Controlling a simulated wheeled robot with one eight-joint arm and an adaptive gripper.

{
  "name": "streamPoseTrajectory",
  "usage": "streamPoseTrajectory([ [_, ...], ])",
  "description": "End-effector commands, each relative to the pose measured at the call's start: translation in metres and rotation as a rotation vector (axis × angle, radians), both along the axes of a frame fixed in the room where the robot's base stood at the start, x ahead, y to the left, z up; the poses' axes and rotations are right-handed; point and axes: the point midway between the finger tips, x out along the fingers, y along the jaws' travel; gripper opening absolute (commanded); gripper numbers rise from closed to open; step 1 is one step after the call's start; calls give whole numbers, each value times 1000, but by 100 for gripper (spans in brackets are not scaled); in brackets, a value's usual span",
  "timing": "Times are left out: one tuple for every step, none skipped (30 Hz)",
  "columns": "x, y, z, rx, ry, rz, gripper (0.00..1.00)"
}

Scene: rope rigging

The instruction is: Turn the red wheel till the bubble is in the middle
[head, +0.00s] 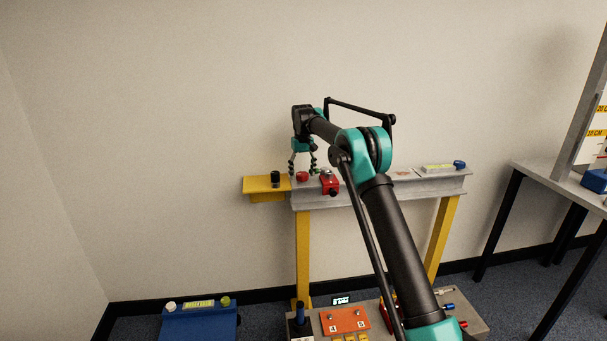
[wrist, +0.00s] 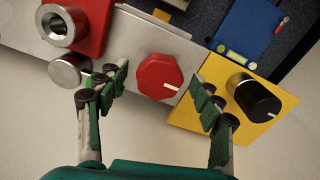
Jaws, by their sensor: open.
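The red wheel (wrist: 158,74) is a faceted knob with a white mark at its lower right rim, on the grey beam's end. In the head view the red wheel (head: 302,176) sits just below my gripper (head: 302,166). In the wrist view my gripper (wrist: 160,84) is open, with one finger on each side of the wheel; I cannot tell whether they touch it. A pale vial with a yellow-green strip (head: 438,168) lies on the beam's right end. Its bubble is too small to make out.
A black knob (wrist: 256,100) on a yellow plate (wrist: 192,121) stands close beside the right finger. A red block (wrist: 91,38) with a metal ring and a silver knob (wrist: 67,72) are near the left finger. A blue box (head: 200,322) stands low at the left.

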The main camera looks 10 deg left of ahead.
Motion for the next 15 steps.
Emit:
streamPoseTrajectory([
  [0, 0, 0, 0, 0, 0, 66],
  [0, 0, 0, 0, 0, 0, 66],
  [0, 0, 0, 0, 0, 0, 66],
  [0, 0, 0, 0, 0, 0, 66],
  [0, 0, 0, 0, 0, 0, 63],
  [0, 0, 0, 0, 0, 0, 58],
  [0, 0, 0, 0, 0, 0, 54],
  [0, 0, 0, 0, 0, 0, 50],
  [0, 0, 0, 0, 0, 0, 45],
  [0, 0, 0, 0, 0, 0, 42],
  [0, 0, 0, 0, 0, 0, 38],
  [0, 0, 0, 0, 0, 0, 33],
  [0, 0, 0, 0, 0, 0, 29],
  [0, 0, 0, 0, 0, 0, 25],
  [0, 0, 0, 0, 0, 0, 20],
])
